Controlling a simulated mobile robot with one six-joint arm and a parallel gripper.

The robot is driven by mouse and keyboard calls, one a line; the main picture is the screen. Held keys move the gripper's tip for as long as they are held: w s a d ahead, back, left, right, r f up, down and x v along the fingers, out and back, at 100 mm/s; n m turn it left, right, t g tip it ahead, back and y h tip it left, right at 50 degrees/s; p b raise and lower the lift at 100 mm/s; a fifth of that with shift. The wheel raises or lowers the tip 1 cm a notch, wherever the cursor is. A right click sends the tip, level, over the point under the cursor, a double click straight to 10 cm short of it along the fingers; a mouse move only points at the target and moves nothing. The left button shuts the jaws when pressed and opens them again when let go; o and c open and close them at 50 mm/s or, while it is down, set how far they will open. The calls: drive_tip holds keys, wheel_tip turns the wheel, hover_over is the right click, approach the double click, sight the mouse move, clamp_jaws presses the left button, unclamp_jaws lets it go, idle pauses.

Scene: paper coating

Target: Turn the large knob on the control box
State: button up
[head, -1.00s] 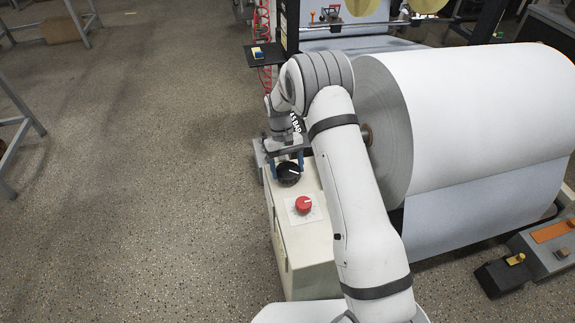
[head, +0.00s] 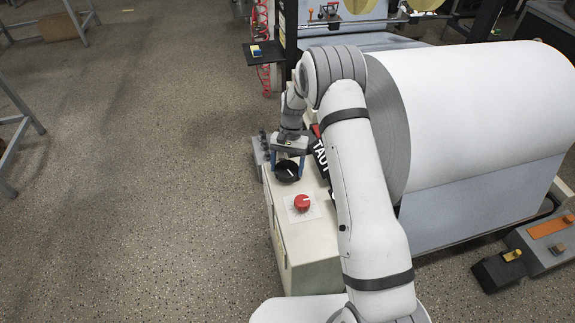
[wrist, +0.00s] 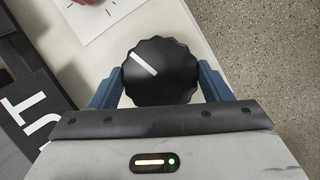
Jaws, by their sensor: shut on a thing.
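The large black knob (head: 287,171) sits on top of the cream control box (head: 308,244), near its far end. My gripper (head: 289,167) reaches down over it, with a blue finger on either side. In the wrist view the scalloped black knob (wrist: 160,72) sits between the two blue fingers of my gripper (wrist: 161,88), which are shut on it. Its white pointer line slants toward the upper left there. The knob stays seated on the box.
A smaller red knob (head: 302,203) on a white dial plate stands nearer on the same box. A dark sign with white letters (head: 320,156) is beside the box's right edge. A large paper roll (head: 470,115) fills the right. Open floor lies left.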

sight(289, 161)
idle(0.3)
drive_tip(key=o, duration=1)
drive_tip(key=shift+c, duration=0.2)
drive_tip(key=v, duration=0.7)
drive_tip(key=shift+w+p, duration=0.1)
drive_tip(key=shift+p, duration=0.3)
drive_tip(key=shift+w+d+r, duration=0.1)
drive_tip(key=shift+r, duration=0.25)
